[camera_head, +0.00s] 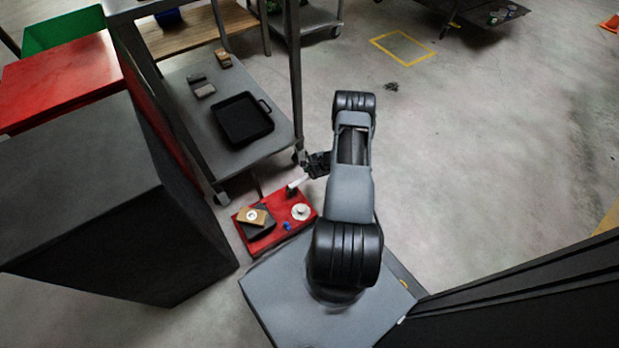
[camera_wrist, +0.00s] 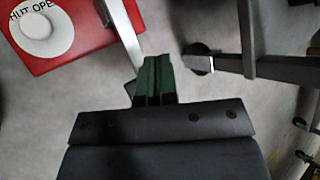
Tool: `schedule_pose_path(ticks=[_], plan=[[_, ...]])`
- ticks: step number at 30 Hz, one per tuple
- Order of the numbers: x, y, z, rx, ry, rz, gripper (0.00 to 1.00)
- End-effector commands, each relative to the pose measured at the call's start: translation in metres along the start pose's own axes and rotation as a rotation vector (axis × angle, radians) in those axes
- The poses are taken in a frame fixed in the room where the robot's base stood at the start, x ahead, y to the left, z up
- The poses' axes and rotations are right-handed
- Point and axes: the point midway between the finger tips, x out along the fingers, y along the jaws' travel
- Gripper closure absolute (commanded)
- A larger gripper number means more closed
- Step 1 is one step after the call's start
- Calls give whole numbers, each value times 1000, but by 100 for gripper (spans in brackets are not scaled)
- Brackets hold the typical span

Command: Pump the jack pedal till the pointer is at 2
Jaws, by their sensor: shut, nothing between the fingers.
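The red jack unit (camera_head: 262,243) sits low on the floor left of my base. A white round dial (camera_head: 300,211) is on its top. A pale bar (camera_head: 298,182) slants up from the unit; a grey bar (camera_wrist: 122,35), perhaps the pedal's arm, runs close beside my fingers. My gripper (camera_head: 310,166) is shut and empty; its green-and-black fingers (camera_wrist: 157,60) show close together. Whether they touch the bar, I cannot tell. No pointer reading is legible.
A small cardboard box (camera_head: 252,216) and a blue knob (camera_head: 288,226) are on the red unit. A grey shelf cart (camera_head: 190,130) holding a black tray (camera_head: 243,119) stands behind it. A dark cabinet (camera_head: 80,190) blocks the left. Floor is clear at right.

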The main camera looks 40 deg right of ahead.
Motion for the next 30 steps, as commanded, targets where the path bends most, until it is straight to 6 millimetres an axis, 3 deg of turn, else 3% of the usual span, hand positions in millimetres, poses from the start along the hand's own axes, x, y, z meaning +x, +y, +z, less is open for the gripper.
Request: schedule_pose_path(ticks=[6, 30], plan=[[13, 9, -9, 0, 0, -1, 100], [12, 9, -9, 0, 0, 0, 100]])
